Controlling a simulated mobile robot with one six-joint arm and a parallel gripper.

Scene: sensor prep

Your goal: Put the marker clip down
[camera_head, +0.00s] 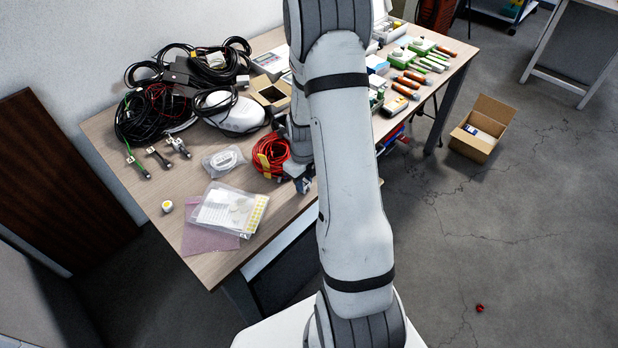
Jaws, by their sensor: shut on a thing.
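My gripper (301,175) shows only in part at the left edge of my arm, low over the front part of the wooden table, just right of a coiled red cable (270,155). It is shut on the marker clip, but my arm hides most of the jaws. The clip itself cannot be made out clearly, nor whether it touches the table top (150,200).
Black cables (150,118) and a white rounded device (228,112) crowd the table's back left. A clear bag of parts (230,208) lies on a pink sheet (200,240). Several tools (412,78) lie at right. An open cardboard box (482,128) stands on the floor.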

